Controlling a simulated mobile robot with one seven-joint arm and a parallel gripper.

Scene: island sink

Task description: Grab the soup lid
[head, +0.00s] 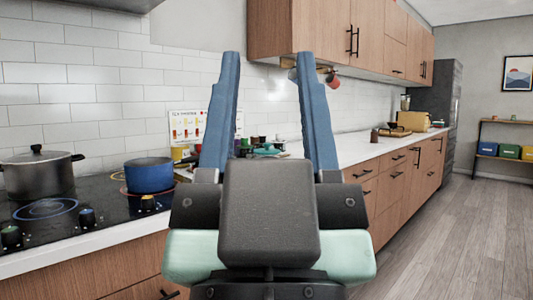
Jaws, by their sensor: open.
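A dark grey pot (38,178) stands on the black cooktop at the left, with a lid (36,155) with a black knob on top. A blue pot (150,176) without a visible lid stands to its right. A small teal round item (267,151) shows on the counter between my fingers; I cannot tell whether it is a lid. My gripper (267,58) is open and empty, its blue fingers pointing up and forward in the middle of the view. It is to the right of both pots. My gripper hides part of the counter.
The black cooktop (100,218) has knobs along its front. Small jars and a colourful card (188,127) stand behind my fingers. Wooden cabinets (325,35) hang above the counter. A toaster-like item (413,121) sits far right. The floor (470,225) at the right is clear.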

